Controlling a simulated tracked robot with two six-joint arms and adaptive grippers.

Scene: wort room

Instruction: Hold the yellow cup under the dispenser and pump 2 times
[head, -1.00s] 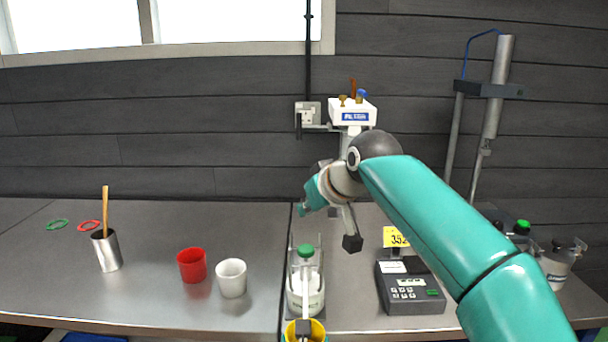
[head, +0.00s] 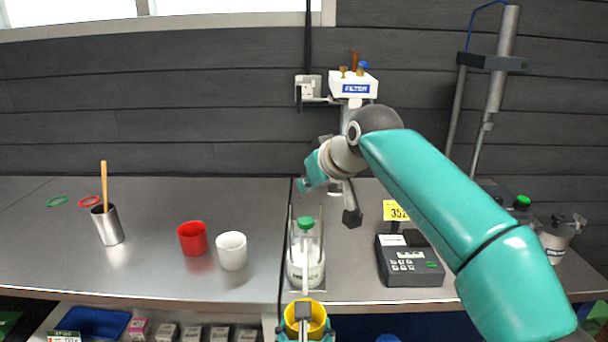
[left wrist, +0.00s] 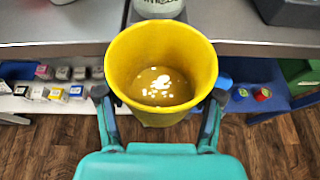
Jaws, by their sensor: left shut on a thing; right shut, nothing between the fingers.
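The yellow cup (head: 318,316) is upright at the front edge of the bench, below the front of the dispenser (head: 305,265), a white bottle with a green top. A pale spout with a dark end reaches forward over the cup in the head view. My left gripper (left wrist: 158,105) is shut on the cup from its near side. The cup also fills the middle of the left wrist view (left wrist: 122,55), with bright white patches at its bottom; I cannot tell if these are liquid or glare. My right gripper (head: 305,186) is shut and empty, above and apart from the green top.
A red cup (head: 192,238), a white cup (head: 232,250) and a metal beaker (head: 108,226) with a stick stand to the left. A grey keypad device (head: 410,268) stands to the right. A filter unit (head: 353,88) is behind. Small boxes sit on a lower shelf.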

